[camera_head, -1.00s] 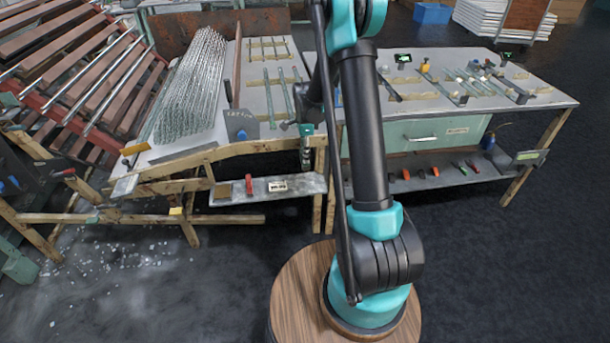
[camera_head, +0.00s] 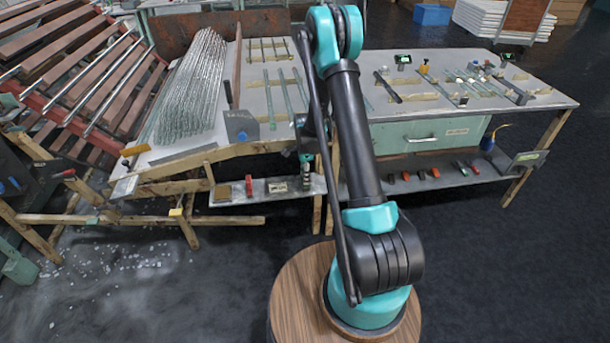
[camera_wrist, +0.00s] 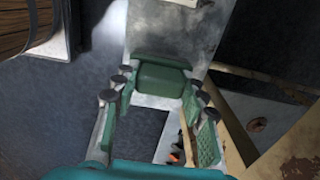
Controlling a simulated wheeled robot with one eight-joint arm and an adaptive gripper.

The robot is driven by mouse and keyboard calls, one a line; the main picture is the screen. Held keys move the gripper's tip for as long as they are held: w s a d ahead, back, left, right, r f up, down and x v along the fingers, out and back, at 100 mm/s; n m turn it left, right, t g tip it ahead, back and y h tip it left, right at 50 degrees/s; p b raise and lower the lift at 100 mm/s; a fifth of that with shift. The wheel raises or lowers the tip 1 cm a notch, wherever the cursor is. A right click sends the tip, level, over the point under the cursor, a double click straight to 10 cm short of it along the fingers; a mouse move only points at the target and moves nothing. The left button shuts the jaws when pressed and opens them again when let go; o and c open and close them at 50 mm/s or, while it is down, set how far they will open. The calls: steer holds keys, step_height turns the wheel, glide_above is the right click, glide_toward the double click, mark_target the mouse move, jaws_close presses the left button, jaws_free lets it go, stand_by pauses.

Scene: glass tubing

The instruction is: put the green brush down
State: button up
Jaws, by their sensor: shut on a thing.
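In the wrist view, a green block-like piece, seemingly the green brush (camera_wrist: 162,78), sits between the fingertips of my gripper (camera_wrist: 158,84). The fingers are shut on its two sides. Below it in that view lies a grey metal shelf (camera_wrist: 178,35); I cannot tell whether the brush touches it. In the head view my gripper (camera_head: 306,182) points down at the right end of the low front shelf (camera_head: 232,196). The brush is too small to make out there.
A red-handled tool (camera_head: 249,185) and a white label (camera_head: 277,187) are on the low shelf left of my gripper. The sloped table with glass tubes (camera_head: 190,95) stands behind. The right workbench (camera_head: 540,92) holds several tools, with more on its lower shelf (camera_head: 405,184).

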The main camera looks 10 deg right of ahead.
steer(key=o, duration=1.3)
steer(key=shift+f, duration=0.1)
step_height(320, 180, up, 12)
steer(key=s+d+r+n+t, duration=0.1)
steer(key=s+d+r+n, duration=0.1)
steer(key=s+r+n, duration=0.45)
steer(key=s+r+n+t, duration=0.1)
steer(key=s+n, duration=0.2)
steer(key=s, duration=0.5)
steer(key=s+d+r+n+t, duration=0.1)
steer(key=s+n, duration=0.3)
steer(key=s, duration=0.4)
steer(key=s+d+n+t, duration=0.1)
steer(key=s+n, duration=0.3)
steer(key=s, duration=0.4)
steer(key=shift+r+n, duration=0.25)
steer(key=shift+r, duration=0.15)
steer(key=shift+w, duration=0.1)
